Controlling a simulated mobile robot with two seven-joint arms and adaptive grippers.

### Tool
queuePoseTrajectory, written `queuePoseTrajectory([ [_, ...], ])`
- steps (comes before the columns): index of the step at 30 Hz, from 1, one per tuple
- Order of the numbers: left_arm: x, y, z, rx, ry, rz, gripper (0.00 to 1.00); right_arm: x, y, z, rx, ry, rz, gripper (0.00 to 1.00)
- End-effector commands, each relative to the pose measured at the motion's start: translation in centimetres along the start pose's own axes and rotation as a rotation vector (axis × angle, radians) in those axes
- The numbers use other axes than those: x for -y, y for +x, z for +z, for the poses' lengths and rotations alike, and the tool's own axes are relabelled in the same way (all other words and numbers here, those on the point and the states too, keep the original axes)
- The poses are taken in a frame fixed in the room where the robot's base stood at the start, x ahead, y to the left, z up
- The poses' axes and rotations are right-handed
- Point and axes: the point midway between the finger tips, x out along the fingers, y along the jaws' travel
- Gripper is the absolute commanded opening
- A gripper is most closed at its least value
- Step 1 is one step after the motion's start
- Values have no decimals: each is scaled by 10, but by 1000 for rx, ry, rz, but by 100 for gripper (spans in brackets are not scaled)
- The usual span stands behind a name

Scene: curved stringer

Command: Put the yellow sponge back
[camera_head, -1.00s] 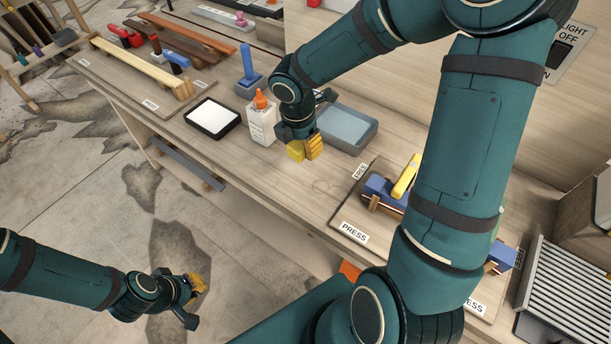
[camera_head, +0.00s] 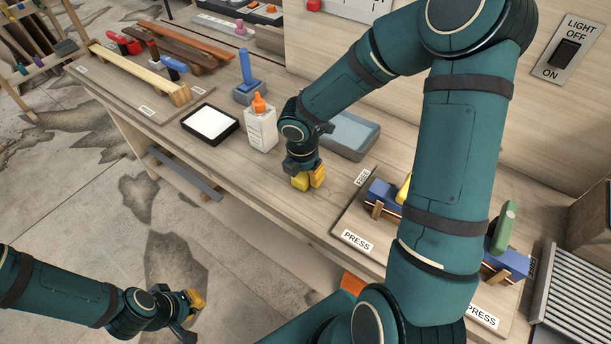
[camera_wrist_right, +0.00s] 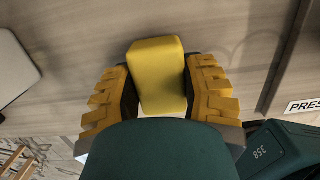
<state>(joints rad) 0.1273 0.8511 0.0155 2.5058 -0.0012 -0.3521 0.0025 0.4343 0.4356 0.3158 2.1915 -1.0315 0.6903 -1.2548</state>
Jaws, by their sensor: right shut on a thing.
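The yellow sponge (camera_wrist_right: 157,75) sits between the yellow-padded fingers of my right gripper (camera_wrist_right: 160,95) in the right wrist view. The right gripper (camera_head: 308,180) is shut on it, over the bench top near the front edge. In the head view only a little of the sponge (camera_head: 299,183) shows beside the finger; I cannot tell whether it touches the bench. A grey-blue shallow tray (camera_head: 365,150) lies behind the gripper, partly hidden by my right arm. My left gripper (camera_head: 192,315) hangs in front of the bench over the floor, its fingers apart and empty.
A white bottle with an orange cap (camera_head: 261,130) stands just left of my right gripper. A black-rimmed white pad (camera_head: 210,123) and a blue-handled stamp (camera_head: 248,85) are further left. A board with clamps and PRESS labels (camera_head: 355,240) lies to the right.

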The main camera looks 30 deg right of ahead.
Motion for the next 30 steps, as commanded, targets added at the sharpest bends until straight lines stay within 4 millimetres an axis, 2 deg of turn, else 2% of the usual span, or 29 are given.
queuePoseTrajectory([
  [12,2,4,0,-2,0,0,0,0,7,-1,1,0,1,6],
  [13,1,3,-1,-2,0,0,0,0,6,-1,1,0,1,58],
  [14,1,3,-1,-2,0,0,0,0,5,-1,1,0,1,68],
  [15,1,3,-1,-2,0,0,0,0,5,-1,1,0,1,73],
  [25,1,2,-1,-2,0,0,0,0,3,0,1,1,1,73],
  [30,-3,-7,0,2,-1,0,0,0,-17,1,4,1,2,73],
])
